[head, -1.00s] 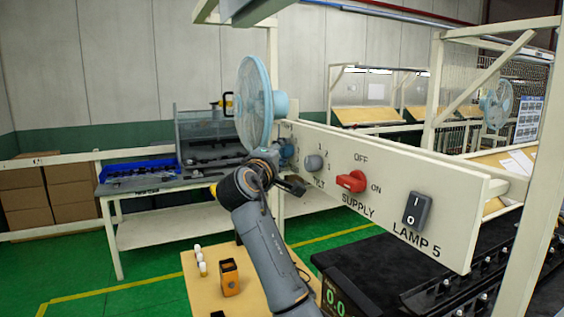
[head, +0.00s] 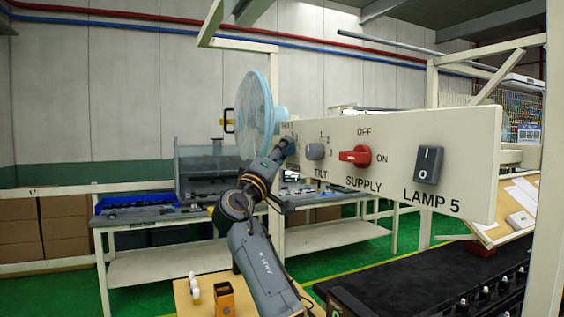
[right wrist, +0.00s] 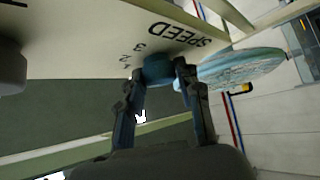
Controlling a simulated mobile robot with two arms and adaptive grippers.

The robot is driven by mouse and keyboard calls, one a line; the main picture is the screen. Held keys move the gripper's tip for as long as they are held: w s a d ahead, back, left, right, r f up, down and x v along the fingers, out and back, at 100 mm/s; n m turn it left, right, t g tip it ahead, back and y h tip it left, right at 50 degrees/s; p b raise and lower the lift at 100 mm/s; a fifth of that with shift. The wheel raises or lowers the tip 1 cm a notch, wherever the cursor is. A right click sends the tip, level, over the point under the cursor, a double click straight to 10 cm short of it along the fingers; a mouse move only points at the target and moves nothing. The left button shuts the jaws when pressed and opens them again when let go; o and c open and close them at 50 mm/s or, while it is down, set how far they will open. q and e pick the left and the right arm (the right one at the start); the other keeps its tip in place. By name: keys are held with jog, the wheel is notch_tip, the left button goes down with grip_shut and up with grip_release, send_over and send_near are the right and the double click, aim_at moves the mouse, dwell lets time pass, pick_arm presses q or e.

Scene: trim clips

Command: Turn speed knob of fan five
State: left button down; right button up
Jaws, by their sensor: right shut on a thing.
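The blue speed knob (right wrist: 158,70) sits on the cream panel (head: 455,125) under the word SPEED, beside the numbers 2 and 3 in the right wrist view. My right gripper (right wrist: 160,75) is shut on this knob, with one finger on each side of it. In the head view my right arm reaches up to the panel's left end, and the right gripper (head: 287,147) hides the knob there. The light blue fan (head: 257,112) stands just left of the panel end. My left gripper is not in view.
The panel also carries a grey tilt knob (head: 315,151), a red supply switch (head: 355,156) and a dark lamp switch (head: 429,165). A cream post (head: 545,230) stands at the right. A workbench (head: 150,217) stands behind my arm.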

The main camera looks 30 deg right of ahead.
jog(key=shift+f, duration=0.2)
jog(key=o, duration=1.1)
jog(key=shift+c, duration=0.2)
jog(key=shift+o, duration=0.3)
jog(key=shift+r, duration=0.1)
jog(key=v, duration=1.2)
